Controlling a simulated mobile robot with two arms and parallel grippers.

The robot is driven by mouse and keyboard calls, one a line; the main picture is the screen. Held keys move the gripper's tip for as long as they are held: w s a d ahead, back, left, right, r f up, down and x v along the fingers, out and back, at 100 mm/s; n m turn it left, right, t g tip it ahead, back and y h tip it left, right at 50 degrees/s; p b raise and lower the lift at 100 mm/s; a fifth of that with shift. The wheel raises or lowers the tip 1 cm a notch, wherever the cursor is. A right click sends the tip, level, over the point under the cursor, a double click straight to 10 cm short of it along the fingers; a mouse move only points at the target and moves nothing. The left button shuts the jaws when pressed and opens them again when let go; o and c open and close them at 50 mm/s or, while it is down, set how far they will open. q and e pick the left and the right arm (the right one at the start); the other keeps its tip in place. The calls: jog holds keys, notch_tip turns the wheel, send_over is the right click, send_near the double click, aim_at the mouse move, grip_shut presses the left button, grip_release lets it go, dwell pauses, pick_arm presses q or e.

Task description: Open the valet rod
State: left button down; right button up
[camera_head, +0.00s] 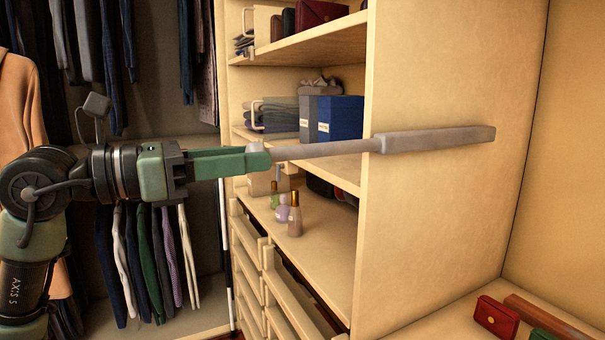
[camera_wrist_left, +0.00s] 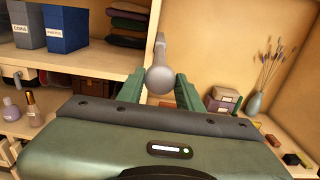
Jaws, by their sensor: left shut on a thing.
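The valet rod (camera_head: 325,150) is a grey bar with a thicker sleeve (camera_head: 440,139) fixed on the side panel of the wardrobe. Its thin part reaches out to the left, past the panel's front edge. My left gripper (camera_head: 258,159) comes in from the left, its green fingers shut on the rod's outer end. In the left wrist view, the round knob of the valet rod (camera_wrist_left: 159,80) sits between the two fingers (camera_wrist_left: 159,90), with the bar running away behind it. My right gripper is not in view.
Shelves behind hold a blue box (camera_head: 340,118), folded clothes (camera_head: 275,115) and small bottles (camera_head: 294,214). Drawers (camera_head: 290,295) stand below, some partly out. Clothes (camera_head: 150,260) hang at the left. A red purse (camera_head: 497,317) lies on the lower right surface. The panel around the rod is bare.

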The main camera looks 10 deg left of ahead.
pick_arm(q)
jog(key=b+v, duration=0.3)
jog(key=v, duration=0.6)
jog(key=shift+s+a, duration=0.15)
jog(key=shift+a, duration=0.1)
jog(key=shift+r, duration=0.1)
jog(key=c, duration=0.9)
grip_release()
